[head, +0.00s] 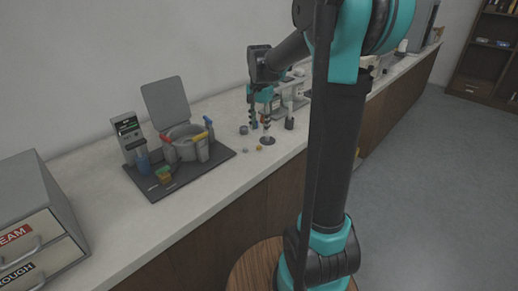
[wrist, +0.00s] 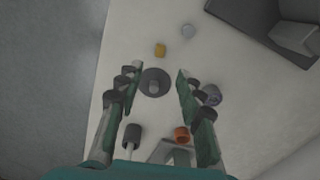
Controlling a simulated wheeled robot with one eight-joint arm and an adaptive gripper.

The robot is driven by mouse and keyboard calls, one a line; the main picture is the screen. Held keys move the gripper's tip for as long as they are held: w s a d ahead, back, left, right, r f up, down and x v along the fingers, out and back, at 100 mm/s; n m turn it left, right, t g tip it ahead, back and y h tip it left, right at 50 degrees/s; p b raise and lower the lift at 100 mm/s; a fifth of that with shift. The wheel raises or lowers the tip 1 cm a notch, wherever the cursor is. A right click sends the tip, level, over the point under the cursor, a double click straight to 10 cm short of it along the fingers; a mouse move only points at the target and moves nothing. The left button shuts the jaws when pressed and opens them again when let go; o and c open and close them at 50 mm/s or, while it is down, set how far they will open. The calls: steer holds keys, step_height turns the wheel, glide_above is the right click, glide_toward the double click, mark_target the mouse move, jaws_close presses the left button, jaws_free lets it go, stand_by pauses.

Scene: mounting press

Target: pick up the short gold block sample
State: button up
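The short gold block (wrist: 160,49) stands on the pale counter in the wrist view, just beyond my fingertips. In the head view the gold block (head: 259,148) is a small spot near the counter's front edge. My gripper (wrist: 158,72) is open, with its two fingers spread and nothing held. In the head view my gripper (head: 260,125) points down over the counter, slightly behind the gold block. A dark round disc (wrist: 146,90) with a small grey cylinder (wrist: 154,87) on it shows between the fingers.
A silver-grey piece (wrist: 188,31) stands beyond the gold block. A grey round piece (wrist: 212,95), an orange piece (wrist: 182,134) and a dark cylinder (wrist: 132,135) stand near my fingers. The press tray (head: 226,153) is to the left, with drawers (head: 40,215) farther left.

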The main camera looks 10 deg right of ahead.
mark_target(259, 146)
steer(key=f, duration=0.8)
steer(key=shift+s+a, duration=0.15)
steer(key=shift+s, duration=0.1)
jaws_close()
